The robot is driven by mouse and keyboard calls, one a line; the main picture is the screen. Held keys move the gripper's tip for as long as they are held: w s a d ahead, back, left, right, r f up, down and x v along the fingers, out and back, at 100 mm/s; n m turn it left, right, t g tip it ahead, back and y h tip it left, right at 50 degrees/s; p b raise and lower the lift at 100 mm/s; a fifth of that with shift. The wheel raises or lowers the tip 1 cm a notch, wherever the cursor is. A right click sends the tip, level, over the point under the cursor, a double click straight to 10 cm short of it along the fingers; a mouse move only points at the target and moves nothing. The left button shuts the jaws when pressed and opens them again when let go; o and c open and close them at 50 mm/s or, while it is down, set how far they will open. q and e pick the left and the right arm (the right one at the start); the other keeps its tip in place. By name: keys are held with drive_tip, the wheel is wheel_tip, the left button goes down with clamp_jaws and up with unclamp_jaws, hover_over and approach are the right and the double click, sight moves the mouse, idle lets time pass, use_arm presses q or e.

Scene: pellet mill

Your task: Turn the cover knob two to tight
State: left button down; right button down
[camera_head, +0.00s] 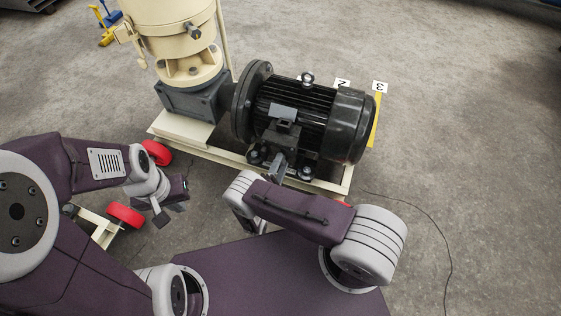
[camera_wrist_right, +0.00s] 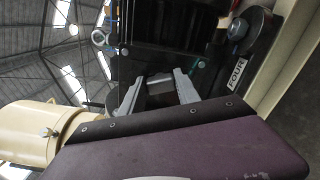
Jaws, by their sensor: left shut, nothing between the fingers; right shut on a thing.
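The black finned motor (camera_head: 310,110) lies on a cream base frame. My right gripper (camera_wrist_right: 158,90) is at the motor's near side, its pale fingers on either side of a dark grey block (camera_wrist_right: 160,86). The block's identity is unclear, and I cannot tell whether it is a cover knob. A plate reading "2" (camera_head: 342,84) stands behind the motor; the knob beside it is hidden. A dark round knob (camera_wrist_right: 239,28) is near a plate reading "FOUR" (camera_wrist_right: 236,73). My left gripper (camera_head: 167,212) is shut and empty, low to the left, away from the motor.
A plate reading "3" (camera_head: 380,88) and a yellow strip (camera_head: 375,120) are behind the motor's right end. The cream mill body (camera_head: 180,35) stands at the left. Red wheels (camera_head: 126,215) sit near my left gripper.

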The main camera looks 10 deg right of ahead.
use_arm(q)
drive_tip(key=shift+r+p, duration=0.8)
drive_tip(key=shift+r, duration=0.15)
use_arm(e)
drive_tip(key=shift+f+m, duration=0.1)
drive_tip(key=shift+m, duration=2.1)
drive_tip(key=c, duration=0.9)
unclamp_jaws()
drive_tip(key=shift+a+f, duration=0.1)
